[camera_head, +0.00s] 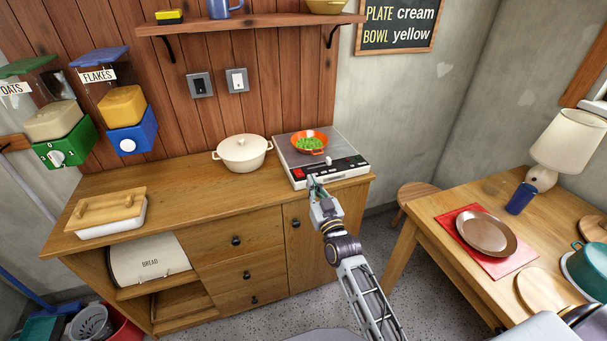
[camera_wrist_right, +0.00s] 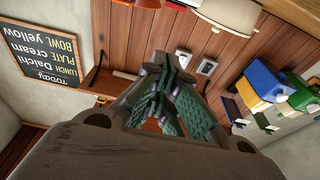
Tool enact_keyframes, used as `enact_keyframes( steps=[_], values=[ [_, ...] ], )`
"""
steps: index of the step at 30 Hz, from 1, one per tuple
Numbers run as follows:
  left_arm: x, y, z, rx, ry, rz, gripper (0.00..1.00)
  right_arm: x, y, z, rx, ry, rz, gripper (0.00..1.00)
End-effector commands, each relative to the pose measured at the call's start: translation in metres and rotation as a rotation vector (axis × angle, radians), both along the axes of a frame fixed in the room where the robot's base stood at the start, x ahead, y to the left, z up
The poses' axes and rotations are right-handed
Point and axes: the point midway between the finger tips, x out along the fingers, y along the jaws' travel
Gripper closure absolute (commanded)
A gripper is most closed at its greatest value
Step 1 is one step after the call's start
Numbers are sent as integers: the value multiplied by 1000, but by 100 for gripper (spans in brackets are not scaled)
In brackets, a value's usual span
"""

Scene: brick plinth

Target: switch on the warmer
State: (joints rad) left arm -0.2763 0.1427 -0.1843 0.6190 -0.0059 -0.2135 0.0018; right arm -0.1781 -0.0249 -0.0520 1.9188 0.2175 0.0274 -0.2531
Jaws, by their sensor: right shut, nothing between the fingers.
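The warmer (camera_head: 291,156) is a flat grey and white unit on the right end of the wooden counter. Its black front panel bears a red patch (camera_head: 298,172) at the left and pale marks at the right. A small white knob-like part (camera_head: 328,161) stands at its front edge. An orange bowl (camera_head: 296,140) of green pieces sits on top. My right gripper (camera_head: 314,181) is shut and empty, at the front panel; whether it touches is unclear. Its green finger pads show together in the wrist view (camera_wrist_right: 172,100), where the warmer cannot be made out. My left gripper is not in view.
A cream lidded pot (camera_head: 242,154) stands left of the warmer. A shelf (camera_head: 250,21) and two wall switches (camera_head: 237,81) are above. A table (camera_head: 437,207) with a plate (camera_head: 485,233) and lamp (camera_head: 568,142) is at right. The counter's middle front is clear.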

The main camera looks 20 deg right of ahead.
Motion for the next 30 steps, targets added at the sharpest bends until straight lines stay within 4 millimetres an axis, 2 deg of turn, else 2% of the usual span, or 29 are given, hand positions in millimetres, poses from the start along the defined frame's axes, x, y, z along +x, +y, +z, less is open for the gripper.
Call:
enact_keyframes(
  steps=[11, 30],
  values=[
    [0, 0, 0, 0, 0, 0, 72, 10, 0, 2, 0, -1, 0, 100],
    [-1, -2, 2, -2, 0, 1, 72, 59, 2, 12, 1, 0, 0, 100]
  ],
)
